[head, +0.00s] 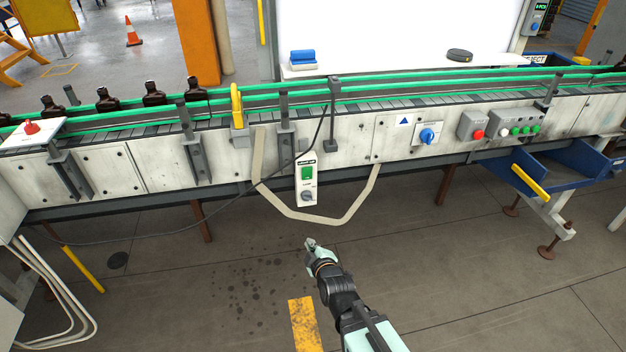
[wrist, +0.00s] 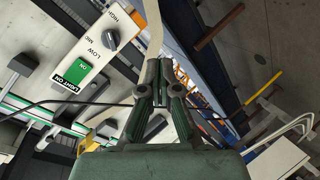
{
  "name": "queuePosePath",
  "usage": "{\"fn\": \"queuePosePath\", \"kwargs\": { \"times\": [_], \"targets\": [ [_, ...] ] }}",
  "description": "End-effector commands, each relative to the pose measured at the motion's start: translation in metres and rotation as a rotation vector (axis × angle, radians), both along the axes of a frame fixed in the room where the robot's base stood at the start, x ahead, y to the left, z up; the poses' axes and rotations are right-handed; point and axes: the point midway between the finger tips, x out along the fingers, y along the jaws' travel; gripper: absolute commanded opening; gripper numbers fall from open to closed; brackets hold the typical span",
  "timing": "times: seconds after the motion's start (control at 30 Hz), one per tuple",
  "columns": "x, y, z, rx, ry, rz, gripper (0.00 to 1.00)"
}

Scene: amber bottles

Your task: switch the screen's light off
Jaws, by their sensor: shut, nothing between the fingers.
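The screen (head: 400,32) is a bright white panel behind the conveyor. A white switch box (head: 297,189) hangs on the conveyor's front, with a green switch (head: 307,173) above a grey knob (head: 307,196).
Along the conveyor are a blue rotary switch (head: 427,136), a red button (head: 478,134) and several brown bottles (head: 153,94). The floor around my arm is free.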

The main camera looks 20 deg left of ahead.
Motion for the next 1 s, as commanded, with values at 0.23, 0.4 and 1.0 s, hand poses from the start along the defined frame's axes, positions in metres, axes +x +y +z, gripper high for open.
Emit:
{"fn": "queuePosePath", "kwargs": {
  "times": [0.23, 0.4, 1.0],
  "targets": [
    [0.023, 0.0, 0.085, -0.111, -0.502, 0.004, 0.0],
    [0.026, -0.007, 0.111, -0.202, -0.688, -0.024, 0.0],
    [0.026, -0.008, 0.114, -0.266, -0.748, -0.022, 0.0]
  ]
}}
